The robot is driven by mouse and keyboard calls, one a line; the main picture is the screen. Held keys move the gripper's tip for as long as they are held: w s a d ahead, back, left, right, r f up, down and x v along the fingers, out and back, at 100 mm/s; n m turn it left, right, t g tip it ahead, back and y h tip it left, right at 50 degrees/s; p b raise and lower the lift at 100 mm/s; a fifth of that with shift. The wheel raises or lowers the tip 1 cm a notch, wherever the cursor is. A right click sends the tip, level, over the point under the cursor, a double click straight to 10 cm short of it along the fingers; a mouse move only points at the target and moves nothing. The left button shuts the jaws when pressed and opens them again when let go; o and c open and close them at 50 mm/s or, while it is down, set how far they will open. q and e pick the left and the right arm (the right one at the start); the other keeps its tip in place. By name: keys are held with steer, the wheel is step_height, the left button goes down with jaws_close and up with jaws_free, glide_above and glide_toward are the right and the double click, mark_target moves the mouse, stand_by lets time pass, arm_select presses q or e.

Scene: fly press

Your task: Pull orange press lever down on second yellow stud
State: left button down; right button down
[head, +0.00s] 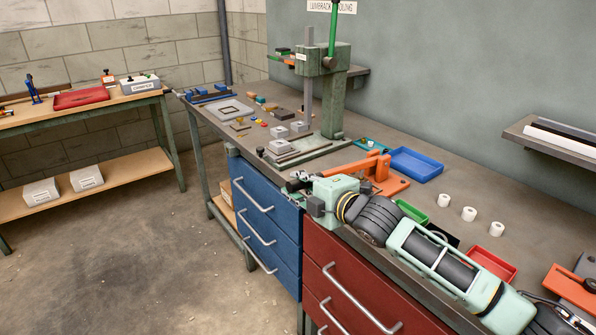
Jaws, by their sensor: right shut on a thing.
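The orange press (395,183) stands on the bench, left of the blue tray. Its orange lever (350,168) lies low and nearly level, reaching left toward my right gripper (292,183). The right gripper is at the bench's front edge, shut on the lever's end; the exact contact is small and partly hidden by the gripper's body. My right arm hides part of the press's near side. I cannot make out a yellow stud under the lever. My left gripper is out of view.
A tall green press (334,100) stands behind. A blue tray (416,164), green tray (412,211) and red tray (491,263) lie nearby. Several white cylinders (469,214) stand right of my arm. Blue drawers (265,225) and red drawers (350,285) are below. The floor at left is clear.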

steer(key=shift+s+a+f+n+b, duration=0.1)
steer(key=shift+f+n+b, duration=0.15)
steer(key=shift+f, duration=0.7)
steer(key=shift+s+f+n+b, duration=0.1)
steer(key=shift+f+n, duration=0.15)
steer(key=shift+f, duration=0.65)
steer(key=c, duration=1.9)
jaws_free()
steer(key=shift+c, duration=0.2)
steer(key=o, duration=0.4)
steer(key=shift+r, duration=0.15)
steer(key=shift+r, duration=0.1)
steer(key=v, duration=1.2)
